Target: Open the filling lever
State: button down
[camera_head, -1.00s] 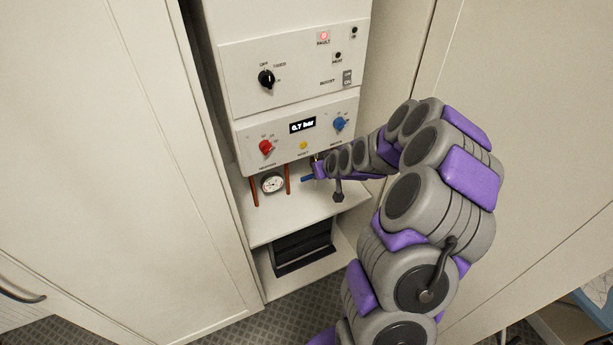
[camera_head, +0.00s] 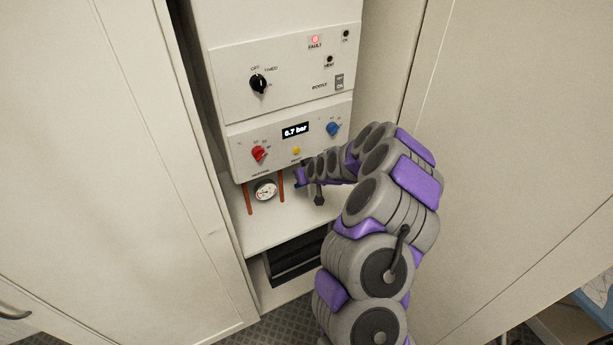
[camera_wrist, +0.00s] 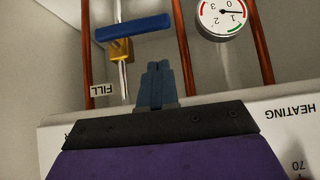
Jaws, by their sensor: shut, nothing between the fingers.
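The filling lever (camera_wrist: 133,27) is a blue bar in the wrist view. It lies across a pale pipe, crosswise to it, on a brass valve body (camera_wrist: 120,50). A "FILL" label (camera_wrist: 103,89) is beside the pipe. My gripper (camera_wrist: 157,72) has its fingers together, with nothing between them. In the picture its tips are just below the lever's right half, with a visible gap. In the head view my gripper (camera_head: 299,176) is under the boiler's lower panel, and the lever is mostly hidden by it.
The boiler panel (camera_head: 240,140) has a red knob (camera_head: 258,153), a blue knob (camera_head: 333,129) and a display reading about 0.7 bar. A round gauge (camera_wrist: 222,17) and copper pipes (camera_wrist: 184,50) are right of the lever in the wrist view. Cabinet walls flank the niche.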

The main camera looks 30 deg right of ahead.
jog(key=shift+w+f+b, duration=0.1)
jog(key=shift+f+b, duration=0.6)
jog(key=shift+f, duration=1.5)
